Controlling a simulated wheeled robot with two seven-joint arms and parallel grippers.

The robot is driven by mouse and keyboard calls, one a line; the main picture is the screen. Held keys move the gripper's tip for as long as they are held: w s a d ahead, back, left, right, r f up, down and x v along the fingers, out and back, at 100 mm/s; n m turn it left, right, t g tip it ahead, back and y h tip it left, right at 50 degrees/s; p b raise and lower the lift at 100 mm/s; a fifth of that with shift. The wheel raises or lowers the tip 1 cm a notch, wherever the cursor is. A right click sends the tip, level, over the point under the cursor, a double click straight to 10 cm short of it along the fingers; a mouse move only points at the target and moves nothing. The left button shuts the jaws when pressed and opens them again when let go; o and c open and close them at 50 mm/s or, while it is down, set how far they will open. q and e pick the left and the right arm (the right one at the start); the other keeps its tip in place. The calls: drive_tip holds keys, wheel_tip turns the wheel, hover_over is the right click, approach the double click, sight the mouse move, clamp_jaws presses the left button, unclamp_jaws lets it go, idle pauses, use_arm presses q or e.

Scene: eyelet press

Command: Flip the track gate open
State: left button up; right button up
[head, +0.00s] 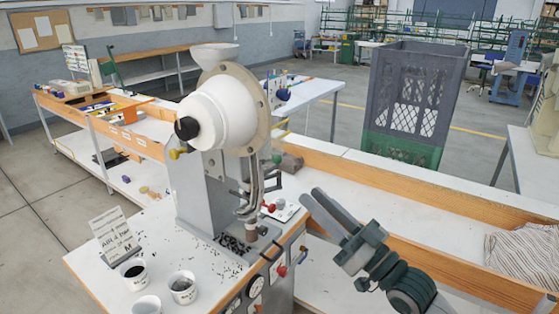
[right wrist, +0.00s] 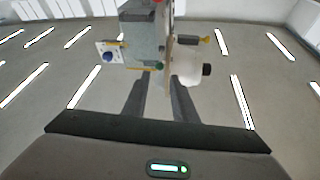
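The eyelet press, with a white round hopper (head: 222,108) on a grey column, stands on the bench in the head view. Curved metal track rails (head: 252,185) run down from the hopper to the press's lower end. A small red knob (head: 271,208) shows beside the lower track; I cannot tell for sure whether it belongs to the track gate. My right gripper (head: 311,196) is to the right of the press, apart from it and empty. In the right wrist view its two fingers (right wrist: 160,85) are spread, with the press beyond them. My left gripper is out of view.
Paper cups (head: 183,287) and a sign card (head: 115,234) stand at the bench's front left. Dark bits lie scattered around the press. A gauge and a red knob (head: 282,271) are on the bench's front side. A tall grey-green crate (head: 410,100) stands behind.

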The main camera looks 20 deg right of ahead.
drive_tip(key=shift+p+x, duration=2.2)
drive_tip(key=shift+x, duration=3.75)
clamp_jaws()
